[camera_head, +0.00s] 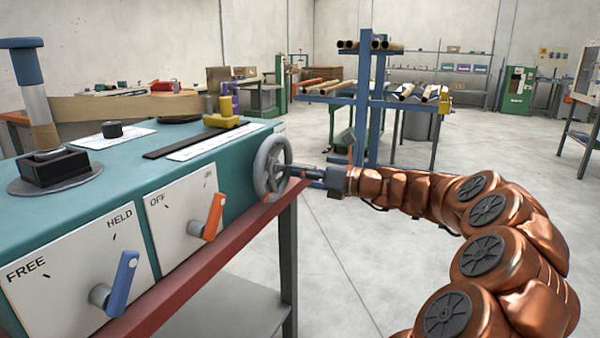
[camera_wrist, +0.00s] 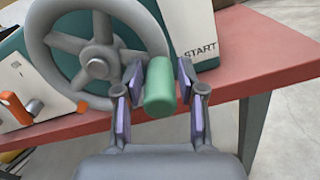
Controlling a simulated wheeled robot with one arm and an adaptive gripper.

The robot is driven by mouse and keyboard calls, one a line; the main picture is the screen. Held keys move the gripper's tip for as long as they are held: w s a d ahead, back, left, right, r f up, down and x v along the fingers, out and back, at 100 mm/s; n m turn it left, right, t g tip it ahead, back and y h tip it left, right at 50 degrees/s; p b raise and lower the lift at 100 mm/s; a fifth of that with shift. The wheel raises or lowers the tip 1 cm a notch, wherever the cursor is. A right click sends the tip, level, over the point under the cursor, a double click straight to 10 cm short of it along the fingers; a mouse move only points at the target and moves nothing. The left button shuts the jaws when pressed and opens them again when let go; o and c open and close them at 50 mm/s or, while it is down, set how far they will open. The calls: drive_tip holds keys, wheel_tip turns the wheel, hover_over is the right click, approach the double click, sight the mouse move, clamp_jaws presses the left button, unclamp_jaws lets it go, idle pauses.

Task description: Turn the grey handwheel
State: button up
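The grey handwheel (camera_head: 271,168) is mounted on the right end of the teal machine in the head view. In the wrist view the handwheel (camera_wrist: 98,62) shows its rim, spokes and hub at upper left. A green cylindrical knob (camera_wrist: 160,88) stands in front of the right side of its rim. My gripper (camera_wrist: 161,78) has its fingers spread on both sides of the green knob, with narrow gaps beside it. In the head view my gripper (camera_head: 297,172) is just right of the handwheel. The knob is hidden there.
A red ledge (camera_head: 190,262) runs along the machine's front below the wheel. An orange lever (camera_head: 214,217) and a blue lever (camera_head: 122,283) stick out from the panels. A blue rack (camera_head: 364,100) stands behind my arm. The floor at right is clear.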

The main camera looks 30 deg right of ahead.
clamp_jaws()
drive_tip(key=p, duration=0.3)
drive_tip(key=shift+a+m, duration=0.15)
drive_tip(key=shift+m, duration=0.15)
